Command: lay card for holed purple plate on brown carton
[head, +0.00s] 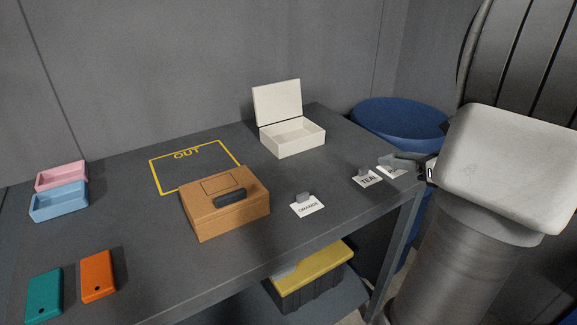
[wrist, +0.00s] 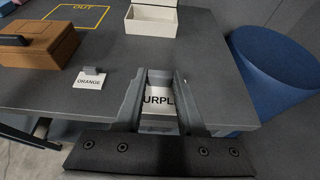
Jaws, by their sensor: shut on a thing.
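The purple card (wrist: 157,100), white with "URPL" readable, sits between the fingers of my gripper (wrist: 160,78), which is shut on it. In the head view the card (head: 388,172) shows at the table's right end, with my gripper (head: 398,164) at it, partly hidden by my arm. I cannot tell whether it touches the table. The brown carton (head: 225,213) stands mid-table, lid shut, with a dark handle; it also shows at upper left in the wrist view (wrist: 40,48). No purple plate is seen.
Teal card (head: 368,180) and orange card (head: 307,207) lie between the carton and my gripper. An open white box (head: 293,144) stands behind. Holed teal (head: 44,294) and orange (head: 98,277) plates lie front left. Pink (head: 61,176) and blue (head: 58,202) trays stand left.

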